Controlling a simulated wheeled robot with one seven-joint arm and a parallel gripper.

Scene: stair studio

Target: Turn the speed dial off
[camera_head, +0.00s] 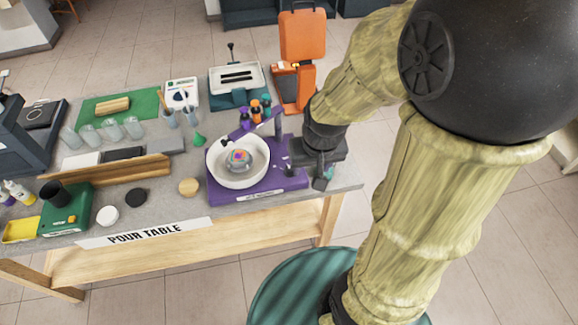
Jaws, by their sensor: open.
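A purple mixer (222,194) stands at the right end of the pour table, with a white bowl (223,179) on its base and a shiny round piece (238,158) inside the bowl. A small dark knob, which may be the speed dial (290,171), shows on the right part of the base. Its setting is too small to read. My gripper (322,183) is open, pointing down just right of the mixer base near the table's right end. Its fingertips are small and partly hidden, and I cannot tell whether they touch anything.
An orange machine (301,40) and a teal-and-white press (237,78) stand behind the mixer. A white box with a dark dial (181,93), cups (110,128) and a wooden rail (118,172) are to the left. A teal round stool-like top (275,290) is below.

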